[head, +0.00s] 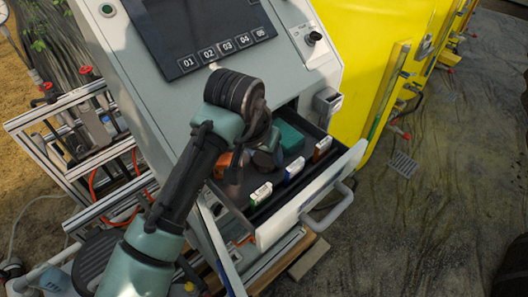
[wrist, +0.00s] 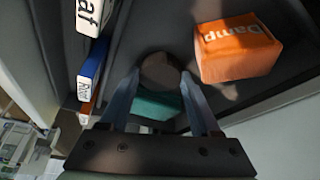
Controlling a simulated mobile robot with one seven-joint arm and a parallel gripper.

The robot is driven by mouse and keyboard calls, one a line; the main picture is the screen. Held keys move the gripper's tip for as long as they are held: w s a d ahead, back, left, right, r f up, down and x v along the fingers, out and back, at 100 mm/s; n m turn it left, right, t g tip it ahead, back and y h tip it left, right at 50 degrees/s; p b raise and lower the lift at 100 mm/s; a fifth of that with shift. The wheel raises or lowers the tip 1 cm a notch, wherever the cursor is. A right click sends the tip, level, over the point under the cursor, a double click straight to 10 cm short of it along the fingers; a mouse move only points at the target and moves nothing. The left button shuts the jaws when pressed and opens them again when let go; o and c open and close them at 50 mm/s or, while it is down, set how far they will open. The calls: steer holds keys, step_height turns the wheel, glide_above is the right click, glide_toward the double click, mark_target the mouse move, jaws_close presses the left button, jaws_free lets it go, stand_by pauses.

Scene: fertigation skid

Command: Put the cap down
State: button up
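My gripper (wrist: 161,78) reaches down into an open drawer (head: 228,190) of the grey cabinet. In the wrist view its two fingers close on a round, dark brown cap (wrist: 160,70) at their tips. The cap hangs over the drawer floor; whether it touches the floor is unclear. A teal block (wrist: 157,104) shows behind it, between the fingers. In the head view my gripper (head: 264,152) is partly hidden by my wrist, and the cap is hard to make out there.
An orange block marked "Damp" (wrist: 237,46) lies right of the fingers in the wrist view. Labelled green (head: 260,194), blue (head: 294,169) and orange (head: 322,148) pieces line the drawer's front. The white drawer front with its handle (head: 330,209) sticks out. A yellow cabinet (head: 350,60) stands behind.

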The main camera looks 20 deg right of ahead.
steer(key=o, duration=0.4)
steer(key=b+v, duration=0.1)
steer(key=v, duration=1.1)
steer(key=shift+r, duration=0.2)
steer(key=shift+d, duration=0.1)
steer(key=w+d+r+n+t+h, duration=0.1)
steer(key=w+d+r+t+h, duration=0.3)
steer(key=r, duration=0.6)
steer(key=s+d+r+t+h, duration=0.1)
steer(key=r+t+h, duration=0.1)
steer(key=r+t, duration=0.65)
steer(key=s+a+r+n+t+y, duration=0.4)
steer(key=s+a+r+t, duration=0.1)
steer(key=a+r, duration=0.3)
steer(key=s+a+r+n+t+y, duration=0.4)
steer(key=s+a+r+t+y, duration=0.1)
steer(key=a+r, duration=0.3)
steer(key=shift+s+a+t, duration=0.75)
steer(key=shift+a+t, duration=0.1)
